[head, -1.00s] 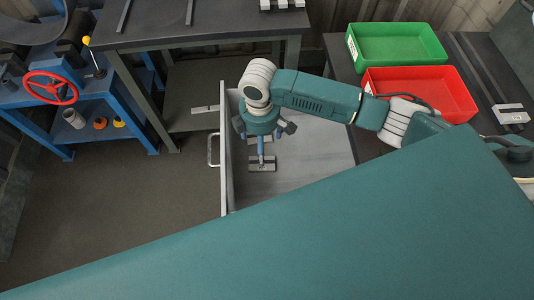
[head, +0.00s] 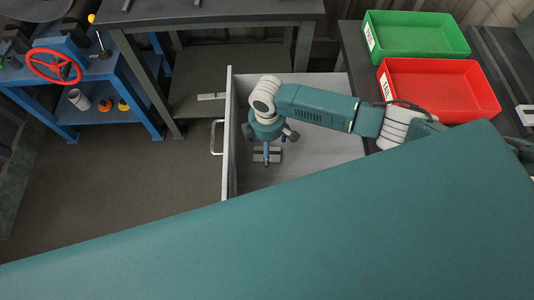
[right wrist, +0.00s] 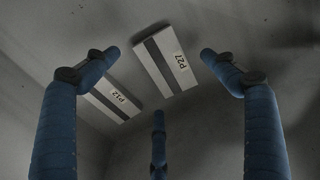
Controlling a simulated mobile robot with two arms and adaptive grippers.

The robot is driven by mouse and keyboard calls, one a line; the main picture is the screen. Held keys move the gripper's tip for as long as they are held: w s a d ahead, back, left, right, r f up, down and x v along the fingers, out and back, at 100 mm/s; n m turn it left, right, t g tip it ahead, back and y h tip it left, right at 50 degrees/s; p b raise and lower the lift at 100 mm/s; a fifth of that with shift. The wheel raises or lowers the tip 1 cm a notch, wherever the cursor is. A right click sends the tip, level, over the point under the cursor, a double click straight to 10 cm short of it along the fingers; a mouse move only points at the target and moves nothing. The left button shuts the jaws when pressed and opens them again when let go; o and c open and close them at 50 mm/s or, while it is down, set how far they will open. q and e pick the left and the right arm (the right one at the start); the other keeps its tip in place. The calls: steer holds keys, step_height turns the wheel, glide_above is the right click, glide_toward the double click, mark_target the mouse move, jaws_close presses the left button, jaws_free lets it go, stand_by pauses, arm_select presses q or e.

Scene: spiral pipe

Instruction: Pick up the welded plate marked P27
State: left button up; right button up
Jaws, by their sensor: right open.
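The plate marked P27 (right wrist: 165,60) is a light grey bar with a dark lengthwise stripe and a white label. In the right wrist view it lies on the grey drawer floor, between and beyond my fingertips. A similar plate marked P12 (right wrist: 112,97) lies to its left, partly behind the left finger. My right gripper (right wrist: 157,56) is open and empty, its blue fingers spread around P27 without visible contact. In the head view my right gripper (head: 267,155) reaches down into the open drawer (head: 315,140), over plates whose marks I cannot read. My left gripper is not in view.
Drawer walls surround the gripper; the drawer's front panel (head: 230,140) stands on its left. A green tray (head: 415,36) and a red tray (head: 440,90) stand at the upper right. A blue bench with a red handwheel (head: 54,67) is at the left.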

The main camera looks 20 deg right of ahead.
steer(key=shift+f, duration=1.1)
steer(key=c, duration=1.7)
steer(key=shift+w, duration=0.1)
steer(key=shift+c, duration=1)
steer(key=shift+r, duration=0.15)
